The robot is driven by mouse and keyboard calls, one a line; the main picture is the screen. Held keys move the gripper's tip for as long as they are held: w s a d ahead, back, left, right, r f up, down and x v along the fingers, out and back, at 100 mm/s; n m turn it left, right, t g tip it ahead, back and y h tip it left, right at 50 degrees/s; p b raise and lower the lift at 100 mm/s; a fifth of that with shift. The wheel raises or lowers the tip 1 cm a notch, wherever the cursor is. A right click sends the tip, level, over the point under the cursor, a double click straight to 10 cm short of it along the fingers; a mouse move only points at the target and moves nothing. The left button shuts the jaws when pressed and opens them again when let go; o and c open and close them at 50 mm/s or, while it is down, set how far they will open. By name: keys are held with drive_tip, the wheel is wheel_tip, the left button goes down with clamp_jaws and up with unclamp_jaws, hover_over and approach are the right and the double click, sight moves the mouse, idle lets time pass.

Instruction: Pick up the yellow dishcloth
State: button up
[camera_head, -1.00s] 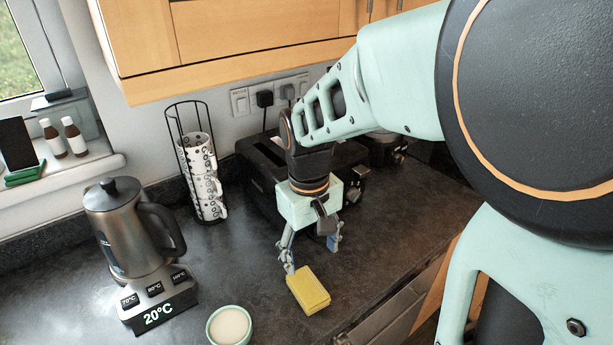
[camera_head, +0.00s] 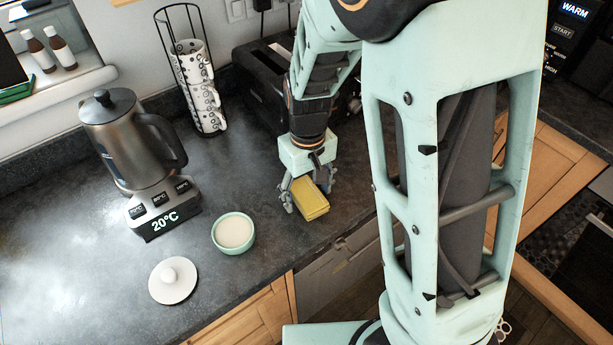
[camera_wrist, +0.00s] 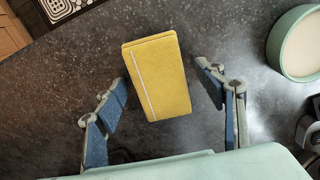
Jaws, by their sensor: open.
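The yellow dishcloth (camera_head: 309,201) is a folded, block-like pad lying on the dark worktop near its front edge. In the wrist view the dishcloth (camera_wrist: 158,78) lies just ahead of and between the two fingers, with a gap on each side. My gripper (camera_head: 306,192) is low over the worktop at the dishcloth, its fingers to either side of it. In the wrist view my gripper (camera_wrist: 165,95) is open, with nothing held. The far end of the dishcloth is partly hidden by the gripper in the head view.
A kettle (camera_head: 130,140) stands at the left. A mug rack (camera_head: 199,85) and black toaster (camera_head: 266,85) stand behind. The worktop between kettle and gripper is mostly clear.

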drive_tip(key=shift+f, duration=0.1)
drive_tip(key=c, duration=1.2)
